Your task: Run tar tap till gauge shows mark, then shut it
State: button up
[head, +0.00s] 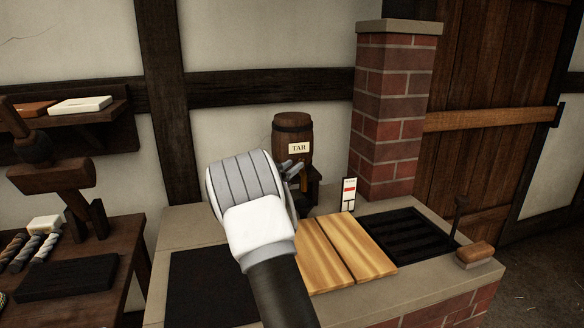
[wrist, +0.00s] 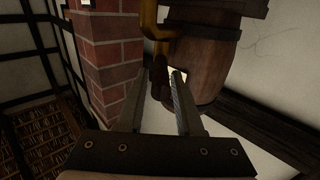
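The tar barrel (head: 293,138), labelled TAR, stands on a low dark stand at the back of the brick bench. The barrel also shows in the wrist view (wrist: 208,62). Its tap (head: 304,180) is low on its front; in the wrist view the tap (wrist: 148,22) is a brass pipe with a brown handle (wrist: 158,88). My gripper (wrist: 160,76) has its fingers apart, with the handle between them; contact is unclear. In the head view my wrist hides most of the fingers. The gauge (head: 349,188) is an upright white card with a red mark; its level is too small to read.
A brick pillar (head: 392,115) rises right of the barrel. Wooden boards (head: 330,250), a dark grate (head: 408,232) and a wooden-backed brush or block (head: 474,255) lie on the bench. A side table (head: 110,250) with rope pieces stands at left.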

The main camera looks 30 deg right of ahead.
grip_shut()
dwell(1.1)
